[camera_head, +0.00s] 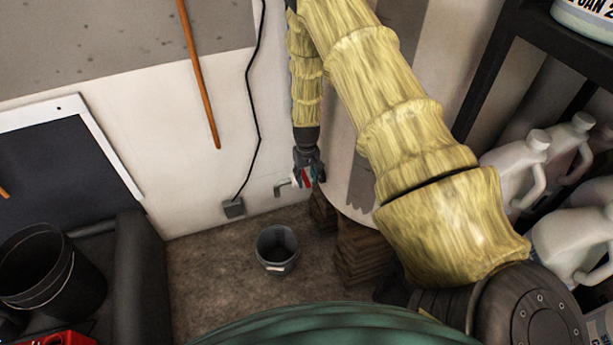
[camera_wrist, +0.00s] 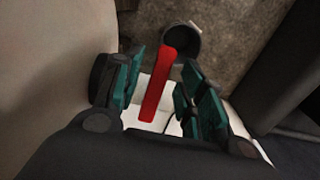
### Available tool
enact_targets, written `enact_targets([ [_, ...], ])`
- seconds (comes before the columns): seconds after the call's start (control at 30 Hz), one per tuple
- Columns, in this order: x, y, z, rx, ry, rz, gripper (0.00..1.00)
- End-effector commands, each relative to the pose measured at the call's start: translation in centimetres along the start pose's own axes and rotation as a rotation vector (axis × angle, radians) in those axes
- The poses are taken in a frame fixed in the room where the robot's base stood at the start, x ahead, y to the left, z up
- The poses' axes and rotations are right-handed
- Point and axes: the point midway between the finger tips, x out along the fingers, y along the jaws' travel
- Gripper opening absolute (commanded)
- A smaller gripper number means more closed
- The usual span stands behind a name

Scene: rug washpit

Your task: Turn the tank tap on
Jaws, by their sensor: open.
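The tap's red lever (camera_wrist: 158,85) lies between the two green-padded fingers of my gripper (camera_wrist: 163,78) in the wrist view. Gaps show on both sides of the lever, and the gripper is open around it. In the head view my gripper (camera_head: 308,172) is at the tap, hiding much of it. The tap's pale spout (camera_head: 283,188) sticks out to the left. The white tank (camera_head: 347,193) stands behind my arm on stacked wooden blocks (camera_head: 362,252). Its wall also fills the left side of the wrist view (camera_wrist: 50,60).
A grey bucket (camera_head: 277,250) stands on the floor below and left of the spout. Shelves with several white jugs (camera_head: 520,165) stand at right. A black cable runs down the wall to a grey box (camera_head: 233,208). A black bucket (camera_head: 45,268) is at lower left.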

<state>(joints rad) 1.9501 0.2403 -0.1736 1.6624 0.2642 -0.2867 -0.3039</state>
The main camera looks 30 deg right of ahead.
Motion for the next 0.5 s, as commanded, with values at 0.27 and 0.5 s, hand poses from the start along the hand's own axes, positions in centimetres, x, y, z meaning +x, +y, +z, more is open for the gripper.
enact_targets([
  [0.27,-0.01,0.01,0.0,0.0,0.0,0.0,0.05],
  [0.5,-0.02,0.03,0.0,0.001,0.0,0.0,0.0],
])
